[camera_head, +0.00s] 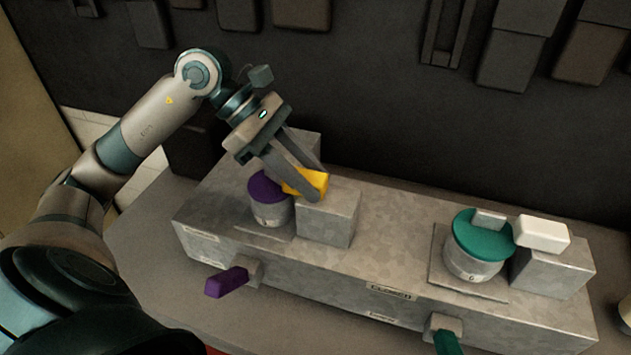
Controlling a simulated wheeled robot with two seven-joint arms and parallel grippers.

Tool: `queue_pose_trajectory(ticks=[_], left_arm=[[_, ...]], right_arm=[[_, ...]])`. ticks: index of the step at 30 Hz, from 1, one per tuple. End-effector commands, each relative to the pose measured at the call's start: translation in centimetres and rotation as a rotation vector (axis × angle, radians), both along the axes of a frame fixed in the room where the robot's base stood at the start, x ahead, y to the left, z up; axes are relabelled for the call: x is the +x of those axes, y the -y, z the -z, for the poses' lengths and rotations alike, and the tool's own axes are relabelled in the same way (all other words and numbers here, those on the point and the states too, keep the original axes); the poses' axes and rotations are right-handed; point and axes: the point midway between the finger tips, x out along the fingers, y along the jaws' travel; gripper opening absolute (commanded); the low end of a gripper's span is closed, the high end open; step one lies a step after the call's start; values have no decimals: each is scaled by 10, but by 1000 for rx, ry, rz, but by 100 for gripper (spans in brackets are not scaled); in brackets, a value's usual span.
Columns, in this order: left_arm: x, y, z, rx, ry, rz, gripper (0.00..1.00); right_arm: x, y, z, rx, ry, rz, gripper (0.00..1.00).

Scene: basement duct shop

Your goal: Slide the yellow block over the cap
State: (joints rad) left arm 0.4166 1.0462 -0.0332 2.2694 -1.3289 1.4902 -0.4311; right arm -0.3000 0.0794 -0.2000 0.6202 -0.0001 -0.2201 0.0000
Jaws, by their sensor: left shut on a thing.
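The yellow block (318,180) is at the top left part of a raised grey block (328,218), between it and the purple cap (263,185). My left gripper (306,181) is shut on the yellow block, reaching down from the upper left. In the picture the block's left end overlaps the right edge of the purple cap; whether they touch is unclear. The cap tops a pale round canister (272,213), and the fingers hide part of the cap's right side. My right gripper is not in view.
On the right, a teal cap (480,240) has a grey tab (489,219) over it, beside a white block (542,234) on another grey block (552,272). A purple handle (226,282) and a teal handle (446,342) stick out in front of the long grey box (385,240).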

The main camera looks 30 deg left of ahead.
Motion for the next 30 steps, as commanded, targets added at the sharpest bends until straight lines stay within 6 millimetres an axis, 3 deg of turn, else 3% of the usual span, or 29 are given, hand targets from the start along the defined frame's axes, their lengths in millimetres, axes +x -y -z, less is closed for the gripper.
queue_pose_trajectory(ticks=[4,5,7,20,30], left_arm=[[1,-2,-1,4,1,-2,0],[1,-2,-1,5,2,-3,36],[1,-2,-1,4,1,-2,50],[0,-4,-2,3,1,-2,50],[-7,-32,-28,5,4,-5,50]], right_arm=[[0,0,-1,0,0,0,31],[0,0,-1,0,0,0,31],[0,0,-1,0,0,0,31],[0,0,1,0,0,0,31],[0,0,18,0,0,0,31]])
